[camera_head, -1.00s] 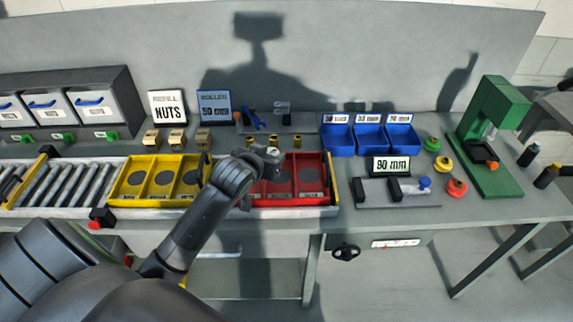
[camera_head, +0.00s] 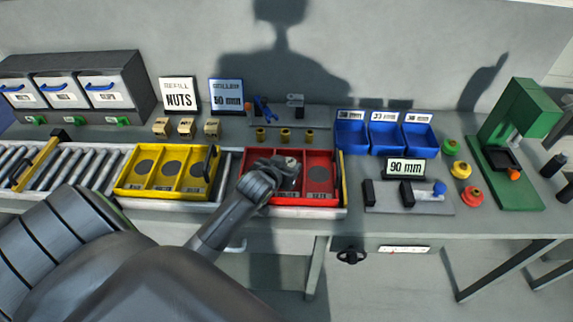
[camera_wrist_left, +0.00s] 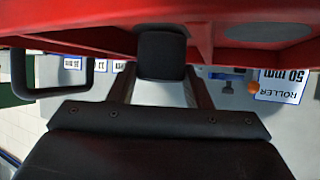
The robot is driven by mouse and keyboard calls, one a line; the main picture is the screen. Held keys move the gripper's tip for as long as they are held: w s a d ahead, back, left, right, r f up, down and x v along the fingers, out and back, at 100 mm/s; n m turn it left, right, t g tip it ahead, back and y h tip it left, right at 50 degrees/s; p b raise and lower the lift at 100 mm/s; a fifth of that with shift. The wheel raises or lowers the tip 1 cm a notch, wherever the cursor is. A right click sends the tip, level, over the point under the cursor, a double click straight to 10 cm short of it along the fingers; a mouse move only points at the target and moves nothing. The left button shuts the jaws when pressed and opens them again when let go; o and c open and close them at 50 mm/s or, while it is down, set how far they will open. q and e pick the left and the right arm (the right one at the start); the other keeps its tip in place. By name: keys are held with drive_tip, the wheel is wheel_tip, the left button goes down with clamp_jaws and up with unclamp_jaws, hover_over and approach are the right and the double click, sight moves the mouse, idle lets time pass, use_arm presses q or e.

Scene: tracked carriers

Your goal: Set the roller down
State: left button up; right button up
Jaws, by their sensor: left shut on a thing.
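The red carrier (camera_head: 318,202) stands on the roller track in the middle of the head view, with grey round marks on its compartment floors. My left gripper (camera_head: 288,172) is over its left and middle part, low down, and hides much of the inside. In the left wrist view a dark cylinder, the roller (camera_wrist_left: 160,55), shows between the fingers, and the gripper is shut on it. The red carrier's wall (camera_wrist_left: 60,38) is close to it at the top. I cannot tell whether the roller touches the carrier floor. My right gripper is not in view.
A yellow carrier (camera_head: 150,191) with a black handle stands to the left on the track. Behind are a roller sign (camera_head: 227,95), small brass pieces (camera_head: 285,135) and blue bins (camera_head: 352,138). A 90 mm fixture (camera_head: 405,195) and green press (camera_head: 510,110) stand right.

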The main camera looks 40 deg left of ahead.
use_arm(q)
drive_tip(key=shift+f, duration=0.1)
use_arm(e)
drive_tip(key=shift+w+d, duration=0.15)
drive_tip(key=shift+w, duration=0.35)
use_arm(q)
drive_tip(key=o, duration=0.7)
drive_tip(key=shift+f, duration=0.2)
drive_tip(key=shift+c, duration=0.2)
drive_tip(key=o, duration=0.5)
drive_tip(key=shift+c, duration=0.2)
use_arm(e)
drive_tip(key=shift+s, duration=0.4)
use_arm(q)
drive_tip(key=shift+r, duration=0.15)
drive_tip(key=shift+s, duration=0.15)
drive_tip(key=b+v, duration=0.1)
drive_tip(key=v, duration=1.1)
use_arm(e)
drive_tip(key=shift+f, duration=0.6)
